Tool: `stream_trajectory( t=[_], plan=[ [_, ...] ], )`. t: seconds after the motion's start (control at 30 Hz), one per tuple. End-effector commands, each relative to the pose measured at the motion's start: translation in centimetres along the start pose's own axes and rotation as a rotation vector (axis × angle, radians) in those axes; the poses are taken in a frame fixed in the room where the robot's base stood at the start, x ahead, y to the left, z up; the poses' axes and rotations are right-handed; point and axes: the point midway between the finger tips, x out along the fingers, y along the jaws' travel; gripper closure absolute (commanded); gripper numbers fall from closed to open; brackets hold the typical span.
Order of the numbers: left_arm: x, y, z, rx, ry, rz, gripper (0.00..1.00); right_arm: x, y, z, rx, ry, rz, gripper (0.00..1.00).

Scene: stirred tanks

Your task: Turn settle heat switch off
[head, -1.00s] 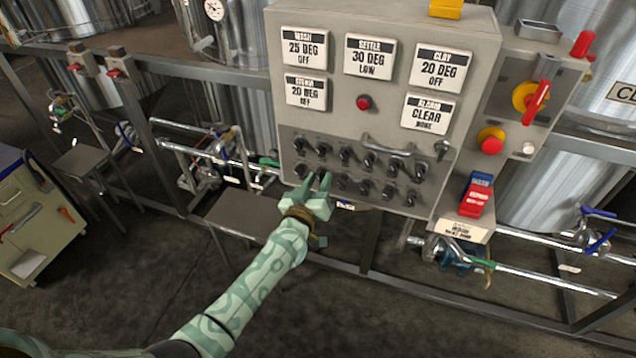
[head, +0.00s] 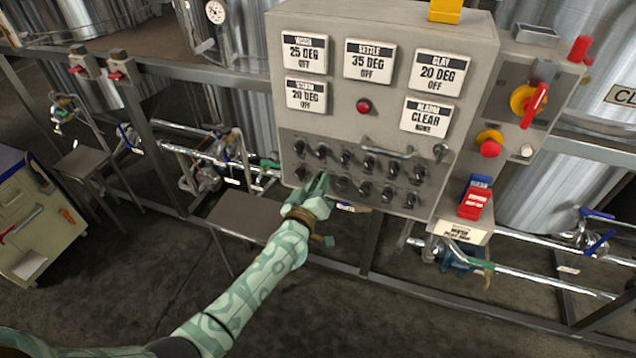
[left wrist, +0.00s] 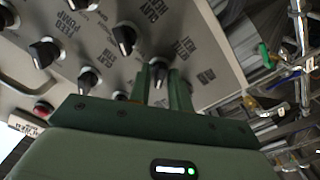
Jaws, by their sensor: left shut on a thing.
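The grey control panel (head: 270,110) carries two rows of black rotary switches. My left gripper (head: 318,184) is at the lower row, near its left end, with its fingers up against the panel. In the left wrist view the gripper (left wrist: 162,82) is shut on a black switch knob (left wrist: 158,70) between its two green fingers. The printed label by this knob is tilted and hard to read. The settle display (head: 370,61) at the top of the panel reads 35 DEG, OFF. My right gripper is not in view.
Other knobs (left wrist: 125,38) stand close beside the held one. A metal handle (head: 387,150) sticks out above the switches. A red emergency button (head: 490,146) and red lever (head: 535,104) are at the right. A low grey bench (head: 240,215) stands below left.

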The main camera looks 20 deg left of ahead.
Motion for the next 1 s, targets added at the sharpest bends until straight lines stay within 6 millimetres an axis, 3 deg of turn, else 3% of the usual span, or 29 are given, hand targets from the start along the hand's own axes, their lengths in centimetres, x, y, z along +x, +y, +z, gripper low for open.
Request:
stream_trajectory(
  t=[0.5, 1.0],
  plan=[
    [0.0, -0.01, 0.0, -0.358, 0.0, -0.001, 1.0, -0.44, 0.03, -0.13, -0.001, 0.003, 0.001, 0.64],
    [-0.02, -0.04, 0.05, -0.446, -0.001, -0.001, 1.0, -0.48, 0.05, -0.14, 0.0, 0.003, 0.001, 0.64]
  ],
)
